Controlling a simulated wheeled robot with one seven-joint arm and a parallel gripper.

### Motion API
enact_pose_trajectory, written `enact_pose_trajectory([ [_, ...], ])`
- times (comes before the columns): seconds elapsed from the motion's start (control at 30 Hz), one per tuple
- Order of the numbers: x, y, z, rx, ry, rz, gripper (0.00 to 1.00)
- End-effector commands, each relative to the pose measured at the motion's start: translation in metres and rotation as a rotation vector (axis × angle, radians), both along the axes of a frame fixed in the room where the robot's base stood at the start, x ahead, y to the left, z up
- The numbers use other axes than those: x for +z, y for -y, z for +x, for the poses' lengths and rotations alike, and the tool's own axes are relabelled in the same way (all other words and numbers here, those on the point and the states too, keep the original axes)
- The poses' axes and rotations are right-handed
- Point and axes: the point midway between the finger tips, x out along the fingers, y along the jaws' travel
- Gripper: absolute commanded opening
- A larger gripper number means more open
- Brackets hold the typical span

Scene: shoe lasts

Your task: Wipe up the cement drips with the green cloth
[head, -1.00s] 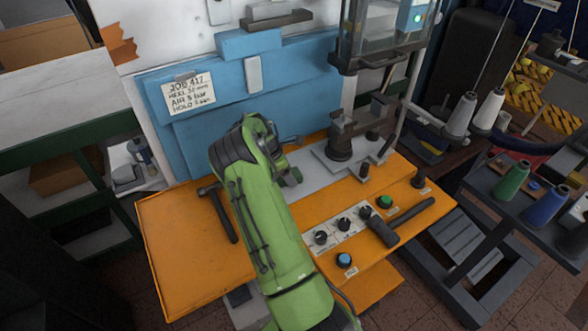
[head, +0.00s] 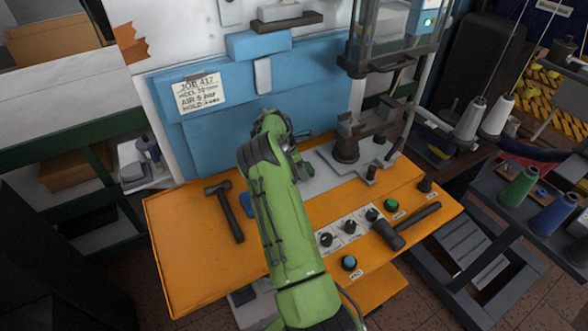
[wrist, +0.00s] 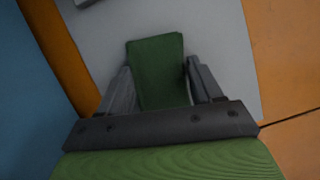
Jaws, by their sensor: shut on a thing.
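The green cloth (wrist: 157,68) shows in the wrist view between the two fingers of my gripper (wrist: 160,88), which is shut on it. The cloth hangs over the light grey plate (wrist: 215,35). I cannot tell whether it touches the plate. In the head view my green arm reaches over the orange bench (head: 185,270), and its end hides the cloth and the fingers. The grey plate (head: 316,186) shows beside the arm's end. I can make out no cement drips in either view.
A hammer (head: 226,208) and a small blue thing (head: 246,203) lie left of my arm. A dark clamp stand (head: 347,145) is at the right rear. A blue panel (head: 300,90) stands behind.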

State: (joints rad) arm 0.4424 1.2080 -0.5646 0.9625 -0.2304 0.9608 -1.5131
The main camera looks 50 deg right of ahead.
Motion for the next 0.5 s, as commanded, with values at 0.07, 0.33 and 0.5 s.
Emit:
enact_pose_trajectory([
  [0.07, 0.000, 0.009, -0.004, -0.003, 0.000, -0.001, 0.41],
  [0.33, 0.001, 0.024, -0.008, -0.002, -0.001, -0.001, 0.41],
  [0.5, -0.001, 0.040, -0.014, -0.004, -0.001, -0.002, 0.41],
])
